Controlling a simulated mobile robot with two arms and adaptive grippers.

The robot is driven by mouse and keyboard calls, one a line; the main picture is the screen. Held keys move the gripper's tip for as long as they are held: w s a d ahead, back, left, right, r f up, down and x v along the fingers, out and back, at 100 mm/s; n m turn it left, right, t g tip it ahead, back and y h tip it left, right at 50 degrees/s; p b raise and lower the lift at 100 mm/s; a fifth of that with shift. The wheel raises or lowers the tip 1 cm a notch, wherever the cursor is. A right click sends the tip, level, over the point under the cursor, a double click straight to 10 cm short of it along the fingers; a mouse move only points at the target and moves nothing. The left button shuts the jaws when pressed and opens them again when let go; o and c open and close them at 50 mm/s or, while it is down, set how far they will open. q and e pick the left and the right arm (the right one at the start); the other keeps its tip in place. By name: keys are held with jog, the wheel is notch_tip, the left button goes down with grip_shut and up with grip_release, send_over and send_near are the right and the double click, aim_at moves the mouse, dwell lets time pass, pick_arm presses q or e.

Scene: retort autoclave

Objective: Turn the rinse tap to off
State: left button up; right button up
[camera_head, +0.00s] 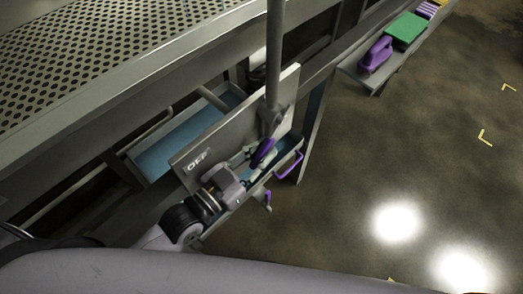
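The rinse tap is on a grey metal panel (232,122) under the perforated table. A grey pipe (273,60) comes down to it, and its purple lever (263,152) points down and to the left. The word OFF (197,160) is marked at the panel's lower left, apart from the lever. My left gripper (254,160) reaches in from the lower left, with its fingers at the lever's lower end. The view is too small to tell if the fingers are closed on it. My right gripper is not in view.
A perforated metal table (100,50) fills the upper left. Blue-lined trays sit behind the panel (180,142) and beside it. A purple hoop handle (291,166) is right of my gripper. A shelf (358,75) holds a green block (406,30) and a purple item (376,53). Floor at right is clear.

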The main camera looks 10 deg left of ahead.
pick_arm(q)
grip_shut()
dwell(0.3)
